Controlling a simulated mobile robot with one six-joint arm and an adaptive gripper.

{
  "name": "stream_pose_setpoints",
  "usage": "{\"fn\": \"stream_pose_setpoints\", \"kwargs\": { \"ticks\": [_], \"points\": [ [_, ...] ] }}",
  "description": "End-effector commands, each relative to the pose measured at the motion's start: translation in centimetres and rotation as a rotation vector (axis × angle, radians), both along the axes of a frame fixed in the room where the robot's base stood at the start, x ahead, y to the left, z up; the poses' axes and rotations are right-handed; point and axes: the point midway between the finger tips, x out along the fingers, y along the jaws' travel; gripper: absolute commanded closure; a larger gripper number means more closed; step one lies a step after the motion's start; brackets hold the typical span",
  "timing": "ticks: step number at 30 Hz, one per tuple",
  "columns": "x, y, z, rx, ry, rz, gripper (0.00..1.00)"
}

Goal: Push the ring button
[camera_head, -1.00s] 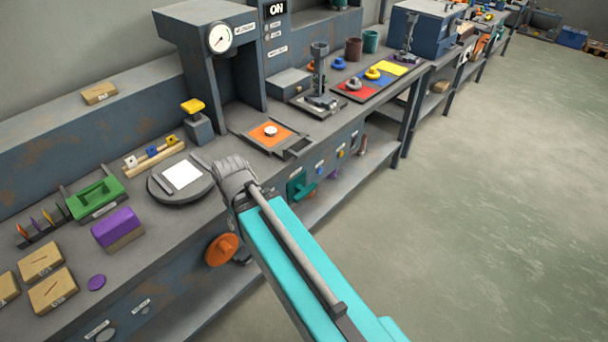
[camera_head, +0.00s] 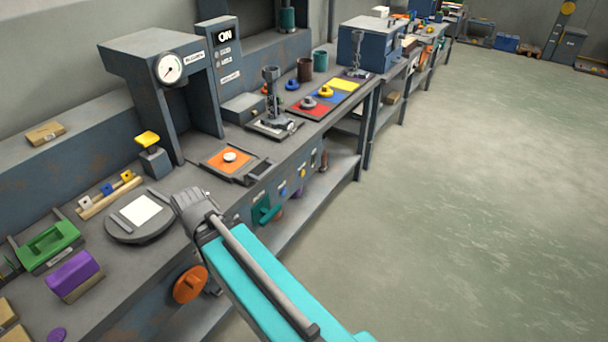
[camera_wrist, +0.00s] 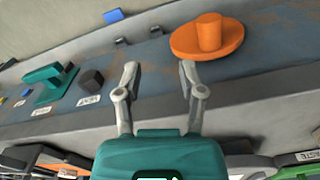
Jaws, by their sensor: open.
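Labelled controls sit along the bench's front panel; the labels are too small to read, so I cannot tell which is the ring button. In the wrist view there is a large orange round knob (camera_wrist: 208,37) at upper right. A teal handle (camera_wrist: 48,84) and a small dark block-shaped button (camera_wrist: 91,79) are at left. The orange knob (camera_head: 190,285) and teal handle (camera_head: 266,211) also show in the head view. My gripper (camera_wrist: 158,67) is open and empty, its fingers apart with the panel beyond them. In the head view its fingertips are hidden.
On the bench stand a round plate with a white square (camera_head: 140,211), an orange pad with a white button (camera_head: 229,158), a yellow-topped post (camera_head: 148,141), a gauge press (camera_head: 170,68) and a purple block (camera_head: 73,272). The floor at right is clear.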

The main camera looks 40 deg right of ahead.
Motion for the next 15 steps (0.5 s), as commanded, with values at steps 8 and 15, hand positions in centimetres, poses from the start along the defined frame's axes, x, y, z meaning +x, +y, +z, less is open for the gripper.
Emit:
{"fn": "stream_pose_setpoints", "kwargs": {
  "ticks": [8,15],
  "points": [
    [0.0,0.0,0.0,0.0,0.0,0.0,1.0],
    [0.0,0.0,0.0,0.0,0.0,0.0,1.0]
  ]
}}
